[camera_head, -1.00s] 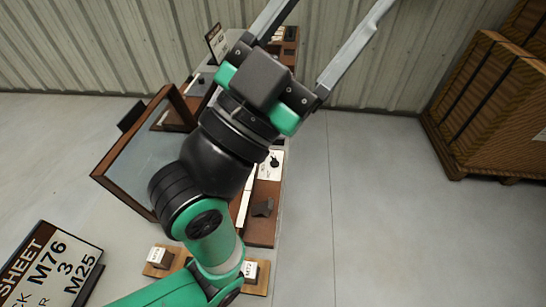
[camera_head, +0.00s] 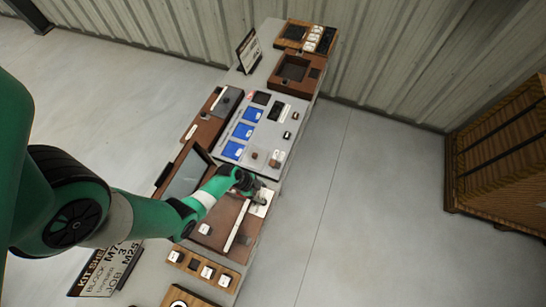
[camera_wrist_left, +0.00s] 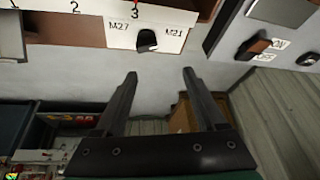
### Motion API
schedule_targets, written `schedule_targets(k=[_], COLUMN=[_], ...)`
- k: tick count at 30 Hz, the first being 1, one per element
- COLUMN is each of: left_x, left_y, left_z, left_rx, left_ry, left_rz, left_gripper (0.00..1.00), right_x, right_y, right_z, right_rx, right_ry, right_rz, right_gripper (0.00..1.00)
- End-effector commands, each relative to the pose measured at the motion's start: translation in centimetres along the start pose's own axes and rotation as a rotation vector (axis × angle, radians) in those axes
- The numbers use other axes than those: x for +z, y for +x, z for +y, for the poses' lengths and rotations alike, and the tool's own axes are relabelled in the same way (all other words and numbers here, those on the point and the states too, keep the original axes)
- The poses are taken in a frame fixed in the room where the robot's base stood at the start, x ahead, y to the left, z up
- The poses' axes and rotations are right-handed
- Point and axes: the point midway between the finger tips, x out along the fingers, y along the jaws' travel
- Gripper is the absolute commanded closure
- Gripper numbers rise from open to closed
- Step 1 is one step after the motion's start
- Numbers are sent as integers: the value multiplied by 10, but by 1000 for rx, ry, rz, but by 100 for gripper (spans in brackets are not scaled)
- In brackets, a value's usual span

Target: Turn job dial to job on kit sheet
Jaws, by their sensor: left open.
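The job dial is a dark knob (camera_wrist_left: 147,41) on a white plate marked M27 on its left and M21 on its right, in the left wrist view. I cannot tell which mark the knob points to. In the head view, the dial's white plate (camera_head: 263,204) is partly hidden by my left gripper (camera_head: 258,190). My left gripper is open and empty; its fingers (camera_wrist_left: 159,77) point toward the dial with a gap between, not touching it. The kit sheet (camera_head: 107,270) stands at the lower left of the head view and shows JOB M25. My right gripper is out of view.
A grey panel with blue screens (camera_head: 241,131) lies beyond the dial's brown board. A framed glass pane (camera_head: 186,175) stands left of my left gripper. Wooden holders with small blocks (camera_head: 206,272) are nearer. The floor right of the bench is clear up to a wooden crate (camera_head: 500,150).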

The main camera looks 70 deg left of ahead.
Motion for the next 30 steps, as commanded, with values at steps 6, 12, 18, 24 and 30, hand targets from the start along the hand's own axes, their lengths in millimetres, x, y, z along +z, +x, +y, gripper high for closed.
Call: schedule_targets(k=[6, 12, 18, 24, 30], left_x=[16, 18, 21, 23, 23], left_y=[-59, -56, -33, 8, 43], left_z=[18, 14, 14, 14, 15], left_rx=[10, 4, 3, 3, 3], left_ry=[-122, -130, -126, -125, -124], left_rz=[-28, -27, -26, -25, -26], left_gripper=[28, 28, 28, 28, 28], right_x=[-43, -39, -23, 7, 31], right_y=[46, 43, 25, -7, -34], right_z=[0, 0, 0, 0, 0], right_rx=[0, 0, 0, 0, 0], right_ry=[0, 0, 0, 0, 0], right_rz=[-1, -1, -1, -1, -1], right_gripper=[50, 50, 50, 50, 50])
